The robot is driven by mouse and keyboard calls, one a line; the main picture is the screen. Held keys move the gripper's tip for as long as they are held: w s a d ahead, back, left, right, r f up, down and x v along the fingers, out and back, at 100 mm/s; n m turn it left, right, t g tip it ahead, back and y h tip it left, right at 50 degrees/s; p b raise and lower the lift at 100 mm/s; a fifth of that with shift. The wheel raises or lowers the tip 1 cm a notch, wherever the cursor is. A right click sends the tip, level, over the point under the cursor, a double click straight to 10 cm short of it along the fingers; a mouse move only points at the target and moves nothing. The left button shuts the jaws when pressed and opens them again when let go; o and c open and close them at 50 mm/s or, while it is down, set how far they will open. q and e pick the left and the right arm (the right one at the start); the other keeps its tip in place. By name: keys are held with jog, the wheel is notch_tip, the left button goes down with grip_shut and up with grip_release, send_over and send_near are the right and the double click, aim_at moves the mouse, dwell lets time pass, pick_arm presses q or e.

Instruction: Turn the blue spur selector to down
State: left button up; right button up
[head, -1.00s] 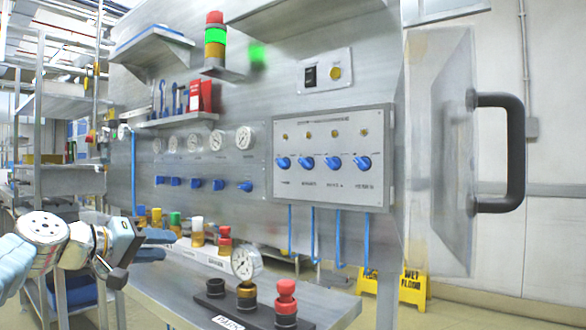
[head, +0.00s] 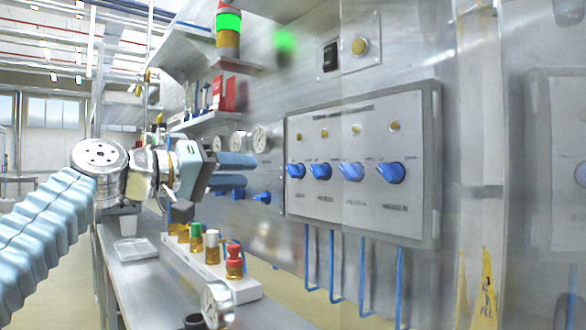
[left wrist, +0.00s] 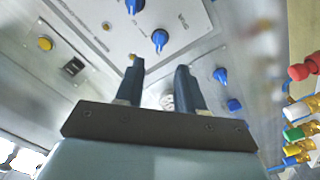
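The grey selector panel (head: 360,205) holds a row of blue knobs: the leftmost (head: 295,171), the second (head: 320,171), the third (head: 351,172) and the rightmost (head: 391,172). Their labels are too small to read, so I cannot tell which is the spur selector. The knob handles look roughly sideways. My left gripper (head: 248,171) is open and empty, left of the leftmost knob and apart from it. In the left wrist view its two dark fingers (left wrist: 159,65) stand apart, with a blue knob (left wrist: 160,38) beyond the gap. My right gripper is not in view.
Gauges (head: 260,139) and smaller blue valve handles (head: 262,197) are left of the panel, partly behind my gripper. Blue pipes (head: 333,265) run below it. A bench (head: 140,275) with coloured fittings (head: 234,262) stands below. A shelf (head: 207,121) and signal tower (head: 229,30) are above.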

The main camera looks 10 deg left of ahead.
aim_at(289, 172)
pick_arm(q)
jog(key=p+x, duration=0.3)
jog(key=x, duration=0.7)
jog(key=shift+r, duration=0.1)
jog(key=shift+w+d, duration=0.3)
jog(key=shift+c, duration=0.3)
grip_shut()
